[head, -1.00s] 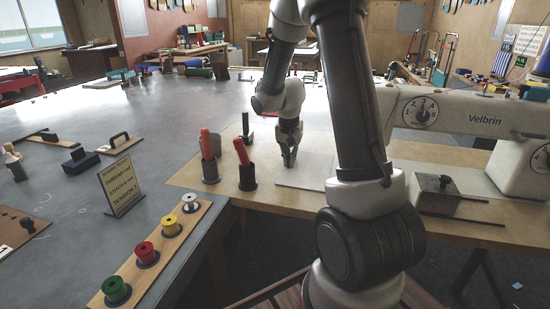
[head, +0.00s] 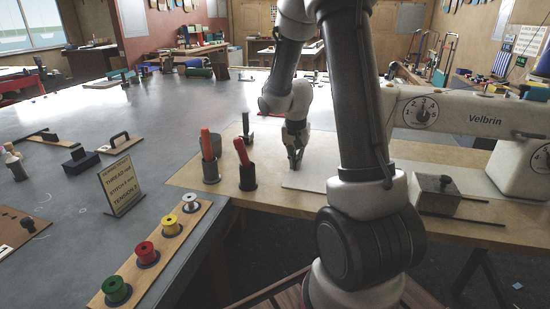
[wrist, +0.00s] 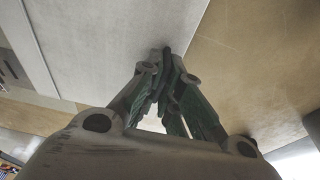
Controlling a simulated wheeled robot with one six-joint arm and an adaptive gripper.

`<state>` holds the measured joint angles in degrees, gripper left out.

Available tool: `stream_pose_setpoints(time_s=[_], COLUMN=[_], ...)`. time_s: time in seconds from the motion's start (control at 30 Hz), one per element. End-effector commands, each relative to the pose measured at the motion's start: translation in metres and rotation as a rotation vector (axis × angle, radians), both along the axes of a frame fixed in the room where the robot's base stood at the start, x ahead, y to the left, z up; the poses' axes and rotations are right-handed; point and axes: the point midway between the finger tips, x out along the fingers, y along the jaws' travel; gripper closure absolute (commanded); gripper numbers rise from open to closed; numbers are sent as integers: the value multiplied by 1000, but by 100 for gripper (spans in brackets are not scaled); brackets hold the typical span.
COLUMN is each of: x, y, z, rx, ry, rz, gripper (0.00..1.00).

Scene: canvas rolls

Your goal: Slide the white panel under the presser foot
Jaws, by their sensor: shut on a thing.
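The white panel (head: 308,178) lies flat on the tan worktable, left of the sewing machine (head: 470,117); my arm covers part of it. My gripper (head: 296,168) is at the panel's left part, pointing down. In the wrist view the fingertips (wrist: 166,60) are closed together at the edge of the pale panel (wrist: 105,40), on a small dark part there. The gripper is shut on the panel; the exact grip is hard to make out. The presser foot is hidden behind my arm in the head view.
Two dark cups with red-handled tools (head: 245,165) (head: 210,157) stand left of the gripper. A grey metal block with a knob (head: 436,193) sits right of my arm. Thread spools (head: 170,224) and a sign (head: 121,187) are on the grey table.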

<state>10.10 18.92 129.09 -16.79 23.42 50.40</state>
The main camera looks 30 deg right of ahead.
Motion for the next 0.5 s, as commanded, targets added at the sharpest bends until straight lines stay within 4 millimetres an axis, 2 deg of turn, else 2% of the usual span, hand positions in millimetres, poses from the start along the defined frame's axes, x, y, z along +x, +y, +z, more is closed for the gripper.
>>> stream_pose_setpoints(time_s=[0.5], x=[-12], y=[-7], z=[-1], rx=[0], ry=[4], rz=[-5], gripper=[100])
